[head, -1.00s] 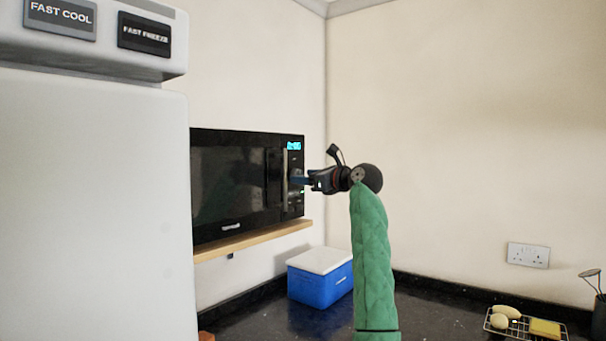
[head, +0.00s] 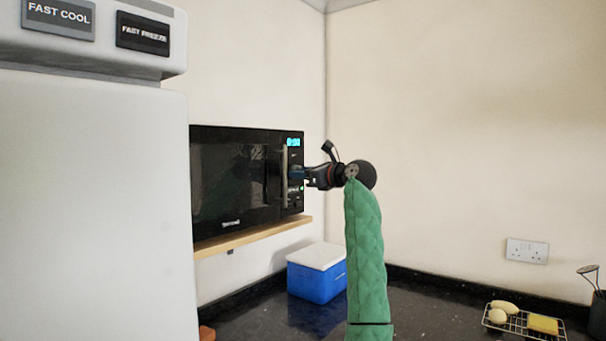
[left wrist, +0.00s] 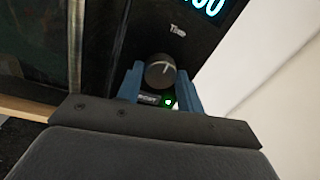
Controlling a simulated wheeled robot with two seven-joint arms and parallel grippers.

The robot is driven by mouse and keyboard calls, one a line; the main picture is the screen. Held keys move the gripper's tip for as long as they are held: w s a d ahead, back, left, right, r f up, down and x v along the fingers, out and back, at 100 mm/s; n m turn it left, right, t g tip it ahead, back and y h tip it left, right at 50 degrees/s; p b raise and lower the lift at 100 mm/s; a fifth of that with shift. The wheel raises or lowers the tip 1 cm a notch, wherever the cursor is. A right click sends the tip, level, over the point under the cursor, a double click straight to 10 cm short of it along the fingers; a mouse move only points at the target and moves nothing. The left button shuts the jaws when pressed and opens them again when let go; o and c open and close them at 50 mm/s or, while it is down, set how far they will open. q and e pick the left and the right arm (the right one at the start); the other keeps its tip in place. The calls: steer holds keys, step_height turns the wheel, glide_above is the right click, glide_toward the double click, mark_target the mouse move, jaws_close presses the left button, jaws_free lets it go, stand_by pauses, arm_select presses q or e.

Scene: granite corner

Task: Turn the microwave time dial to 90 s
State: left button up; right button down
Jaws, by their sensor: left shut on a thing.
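The black microwave (head: 232,185) stands on a wooden wall shelf, its door closed. Its blue display (head: 293,142) is lit; the digits are too small to read in the head view and cut off in the left wrist view (left wrist: 208,5). The round dark time dial (left wrist: 160,71) has a pale pointer line and sits below a "Time" label. My left gripper (head: 298,173) reaches the control panel from the right. In the left wrist view its blue fingers (left wrist: 160,85) are shut on the dial, one on each side. A green light glows just below the dial. My right gripper is not in view.
The wooden shelf (head: 250,236) juts out under the microwave. A white fridge (head: 95,200) stands close on the left. Below are a blue cool box (head: 317,283) with a white lid and a wire rack (head: 525,328) with food on the dark counter.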

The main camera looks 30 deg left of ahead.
arm_select(q)
steer(key=shift+m, duration=0.3)
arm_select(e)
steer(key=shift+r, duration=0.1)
arm_select(q)
steer(key=shift+w+r+m+g+h+b, duration=0.1)
steer(key=shift+m+g+h+b, duration=0.15)
steer(key=shift+m, duration=3.9)
steer(key=shift+w+r+m+g+h+b, duration=0.15)
steer(key=shift+m+g, duration=0.2)
steer(key=shift+m, duration=3.8)
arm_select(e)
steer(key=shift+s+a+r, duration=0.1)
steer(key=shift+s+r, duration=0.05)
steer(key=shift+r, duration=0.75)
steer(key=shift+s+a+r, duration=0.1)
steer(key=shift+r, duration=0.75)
arm_select(q)
steer(key=shift+s, duration=0.1)
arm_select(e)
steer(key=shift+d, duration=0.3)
arm_select(q)
steer(key=o, duration=1)
steer(key=shift+f, duration=0.1)
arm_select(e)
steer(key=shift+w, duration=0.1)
